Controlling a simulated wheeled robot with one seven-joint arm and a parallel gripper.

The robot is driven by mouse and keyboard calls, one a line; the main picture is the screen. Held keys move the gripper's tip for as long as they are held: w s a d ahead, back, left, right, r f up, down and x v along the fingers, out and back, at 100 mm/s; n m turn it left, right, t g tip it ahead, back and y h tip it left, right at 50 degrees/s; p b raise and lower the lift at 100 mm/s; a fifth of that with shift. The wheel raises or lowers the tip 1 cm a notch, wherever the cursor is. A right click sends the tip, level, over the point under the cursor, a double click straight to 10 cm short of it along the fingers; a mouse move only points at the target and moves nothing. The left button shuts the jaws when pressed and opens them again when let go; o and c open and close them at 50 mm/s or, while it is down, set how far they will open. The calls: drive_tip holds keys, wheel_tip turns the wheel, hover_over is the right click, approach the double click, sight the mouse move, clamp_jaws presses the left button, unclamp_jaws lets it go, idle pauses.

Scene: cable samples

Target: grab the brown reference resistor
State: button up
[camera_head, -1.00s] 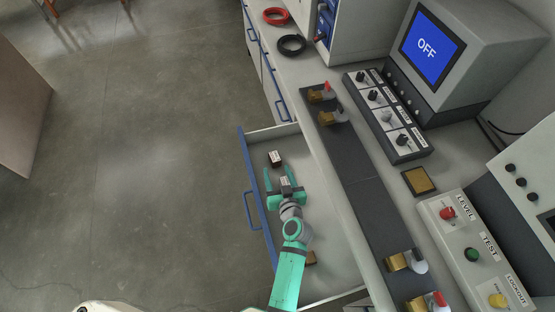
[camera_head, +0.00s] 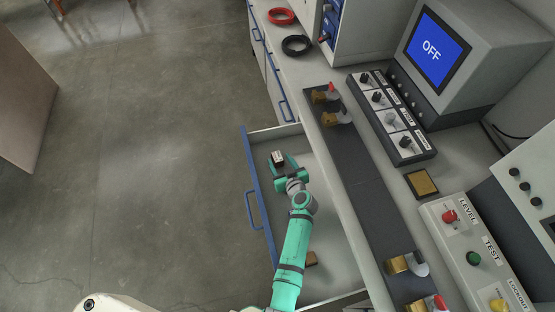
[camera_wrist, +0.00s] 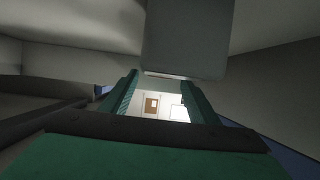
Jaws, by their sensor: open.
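A small dark brown block with a white label (camera_head: 277,157) lies in the open drawer, near its far end; I cannot read the label. My gripper (camera_head: 282,161) is open, low in the drawer, with its teal fingers around or just over this block; contact cannot be told. In the wrist view a large grey, shadowed block face (camera_wrist: 187,40) fills the upper middle, beyond the two fingers (camera_wrist: 163,95). Another brown block (camera_head: 311,258) lies nearer in the drawer, partly hidden by my arm. Which block is the reference resistor is not readable.
The open drawer has a blue-edged front (camera_head: 260,200) with a handle on the left and the counter edge on the right. The counter holds a dark rail (camera_head: 355,170), switch panels and a screen reading OFF (camera_head: 431,50).

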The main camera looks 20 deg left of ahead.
sight(278, 157)
drive_tip(key=shift+x, duration=1.8)
drive_tip(key=shift+f, duration=0.1)
drive_tip(key=c, duration=1.2)
drive_tip(key=shift+c, duration=0.2)
